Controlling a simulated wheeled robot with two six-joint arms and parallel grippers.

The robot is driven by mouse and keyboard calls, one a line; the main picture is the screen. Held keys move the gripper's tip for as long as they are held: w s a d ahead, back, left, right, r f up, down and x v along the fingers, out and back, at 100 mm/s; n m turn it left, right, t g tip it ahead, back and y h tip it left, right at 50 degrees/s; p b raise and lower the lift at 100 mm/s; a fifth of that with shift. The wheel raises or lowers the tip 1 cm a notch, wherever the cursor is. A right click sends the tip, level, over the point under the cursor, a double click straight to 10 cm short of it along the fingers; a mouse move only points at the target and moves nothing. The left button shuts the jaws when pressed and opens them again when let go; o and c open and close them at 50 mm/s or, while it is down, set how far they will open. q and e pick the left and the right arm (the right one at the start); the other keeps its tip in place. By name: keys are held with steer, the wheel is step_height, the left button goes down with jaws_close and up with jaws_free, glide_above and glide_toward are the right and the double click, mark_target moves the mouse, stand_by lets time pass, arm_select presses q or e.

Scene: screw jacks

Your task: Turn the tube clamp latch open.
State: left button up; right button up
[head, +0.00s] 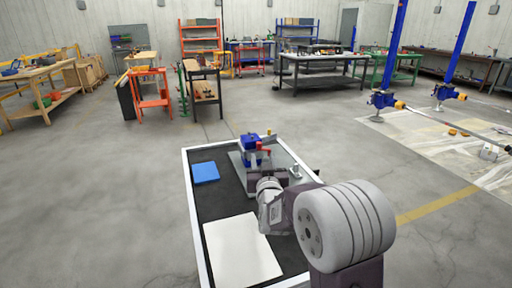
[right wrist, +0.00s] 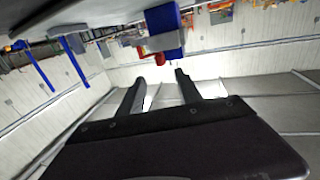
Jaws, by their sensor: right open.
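The tube clamp is a blue body (head: 250,143) on a grey plate at the far part of the tabletop in the head view. Its red latch (head: 263,149) sticks out on the right side. My right gripper (head: 267,172) is just on the near side of it and hides its lower part. The right wrist view is upside down. There the open right fingers (right wrist: 159,75) point toward the blue body (right wrist: 164,28) and the red latch (right wrist: 159,59). The latch appears beyond the fingertips, with nothing visible between them. My left gripper is not in view.
A black-topped table (head: 208,207) with a white rim carries a blue block (head: 205,172) at left and a white board (head: 241,250) in front. A small grey metal part (head: 295,172) stands right of the gripper. Workbenches and shelves stand far back; the floor around the table is clear.

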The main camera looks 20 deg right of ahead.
mark_target(259, 145)
steer(key=x, duration=0.9)
steer(key=shift+a, duration=0.15)
steer(key=shift+s, duration=0.1)
jaws_close()
